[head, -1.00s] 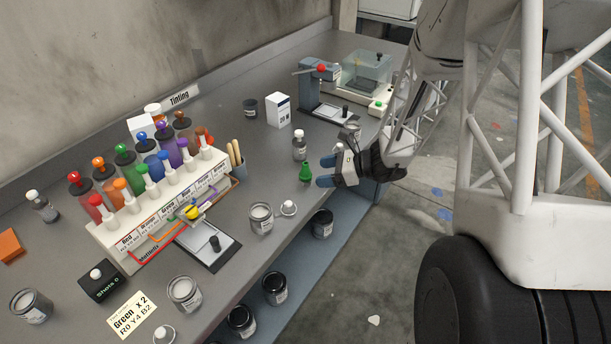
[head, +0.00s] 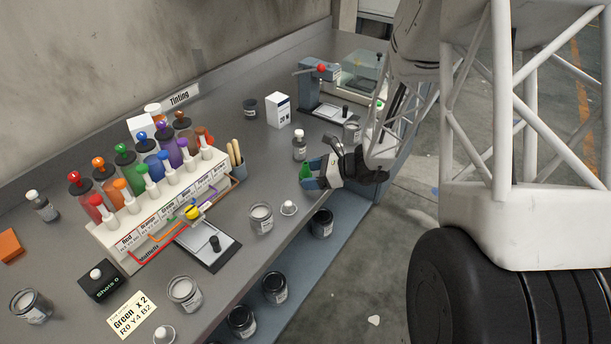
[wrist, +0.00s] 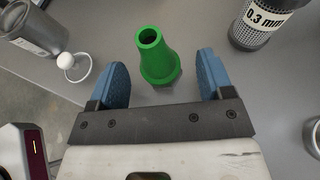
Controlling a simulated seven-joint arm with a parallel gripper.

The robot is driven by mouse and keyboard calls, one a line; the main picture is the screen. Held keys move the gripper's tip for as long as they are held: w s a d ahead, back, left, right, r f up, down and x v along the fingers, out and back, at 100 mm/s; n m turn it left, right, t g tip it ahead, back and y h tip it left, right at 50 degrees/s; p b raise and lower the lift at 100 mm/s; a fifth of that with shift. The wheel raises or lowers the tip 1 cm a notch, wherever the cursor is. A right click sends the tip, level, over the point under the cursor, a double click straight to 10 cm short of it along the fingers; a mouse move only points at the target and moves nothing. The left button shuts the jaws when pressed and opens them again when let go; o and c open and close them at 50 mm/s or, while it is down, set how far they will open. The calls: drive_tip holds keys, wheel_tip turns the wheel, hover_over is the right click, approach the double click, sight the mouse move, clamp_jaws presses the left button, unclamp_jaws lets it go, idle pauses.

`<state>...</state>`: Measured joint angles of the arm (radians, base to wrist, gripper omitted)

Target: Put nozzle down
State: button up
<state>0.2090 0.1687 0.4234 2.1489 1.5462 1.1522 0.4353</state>
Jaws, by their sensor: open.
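The nozzle is a green tapered piece (wrist: 156,56) with an open round tip. In the wrist view it stands between and slightly beyond the blue fingertips of my gripper (wrist: 163,78), with a gap on both sides. My gripper is open and not touching it. In the head view my gripper (head: 310,177) is low at the bench's front edge, and the green nozzle (head: 306,171) shows at its fingers, partly hidden by them.
A capped bottle (head: 299,146) stands just behind the gripper, and a bottle marked 0.3 mm (wrist: 262,22) is at the upper right in the wrist view. A jar (head: 261,217) and small white lidded piece (head: 288,208) stand to the left. The tinting rack (head: 160,210) is farther left.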

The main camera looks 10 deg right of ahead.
sight(306, 166)
drive_tip(key=shift+x, duration=0.95)
drive_tip(key=c, duration=1.1)
drive_tip(key=shift+r, duration=0.1)
drive_tip(key=shift+r, duration=1.65)
drive_tip(key=s+d+r, duration=0.1)
drive_tip(key=s, duration=1.5)
drive_tip(key=shift+d+r, duration=0.15)
drive_tip(key=shift+r, duration=0.1)
